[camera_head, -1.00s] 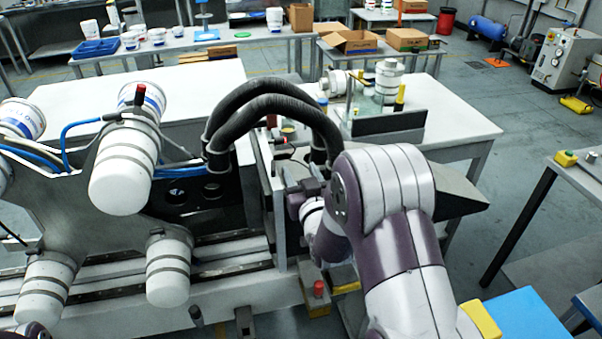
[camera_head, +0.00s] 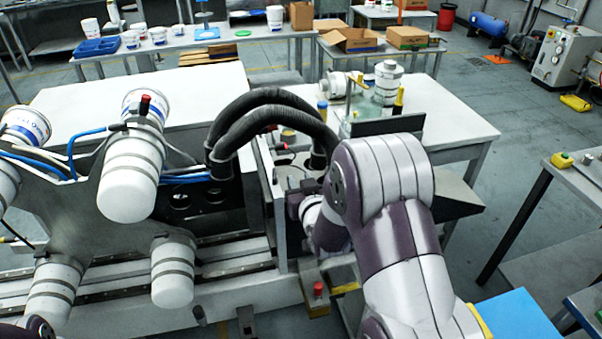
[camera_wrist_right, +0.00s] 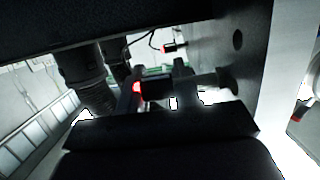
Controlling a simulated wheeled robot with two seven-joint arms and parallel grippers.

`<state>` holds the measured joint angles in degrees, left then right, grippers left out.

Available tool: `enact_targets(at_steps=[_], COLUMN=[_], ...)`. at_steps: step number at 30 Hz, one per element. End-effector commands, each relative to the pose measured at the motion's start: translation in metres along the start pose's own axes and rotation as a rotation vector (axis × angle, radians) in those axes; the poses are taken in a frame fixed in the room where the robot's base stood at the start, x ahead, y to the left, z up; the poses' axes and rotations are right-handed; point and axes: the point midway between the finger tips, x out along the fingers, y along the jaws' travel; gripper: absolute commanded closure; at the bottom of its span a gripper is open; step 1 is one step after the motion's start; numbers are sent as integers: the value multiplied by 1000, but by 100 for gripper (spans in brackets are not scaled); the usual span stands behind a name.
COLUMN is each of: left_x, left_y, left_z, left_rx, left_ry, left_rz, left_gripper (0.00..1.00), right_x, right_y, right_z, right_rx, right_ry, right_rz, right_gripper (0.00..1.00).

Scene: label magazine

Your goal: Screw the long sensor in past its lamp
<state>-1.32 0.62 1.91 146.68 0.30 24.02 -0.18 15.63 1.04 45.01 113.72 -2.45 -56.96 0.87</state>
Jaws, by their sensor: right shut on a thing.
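My right gripper (camera_head: 299,204) reaches in low at the right end of the machine, below two black corrugated hoses (camera_head: 283,112). In the right wrist view its fingers (camera_wrist_right: 155,85) are shut on a small dark sensor body (camera_wrist_right: 153,90) with a red glowing lamp (camera_wrist_right: 137,87) at its left end. A second dark stub with a red tip (camera_wrist_right: 170,48) sticks out from the grey wall above, apart from the fingers. In the head view the held sensor is hidden by my wrist. My left gripper does not show.
White rolls on a grey carrier (camera_head: 92,215) fill the left. A red button on a yellow box (camera_head: 318,290) stands just below my right wrist. Behind is a white table (camera_head: 455,115) with jars. The wrist view is dark and tightly enclosed by plates.

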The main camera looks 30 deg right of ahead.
Motion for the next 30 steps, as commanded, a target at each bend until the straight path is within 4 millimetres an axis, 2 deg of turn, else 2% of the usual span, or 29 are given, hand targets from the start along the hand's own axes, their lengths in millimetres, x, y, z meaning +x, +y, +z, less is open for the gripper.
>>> enact_targets(at_steps=[1, 12, 21, 30], left_x=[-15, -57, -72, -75], left_y=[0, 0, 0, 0], left_z=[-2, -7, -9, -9], left_rx=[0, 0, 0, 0], left_ry=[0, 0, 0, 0], left_rz=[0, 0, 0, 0], left_gripper=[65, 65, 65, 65], right_x=[-2, 1, 2, 2], right_y=[0, 0, 0, 0], right_z=[-7, 1, 6, 9], right_rx=[0, 0, 0, 0], right_ry=[-37, -306, -427, -459], right_rz=[0, 0, 0, 0], right_gripper=[98, 98, 98, 98])
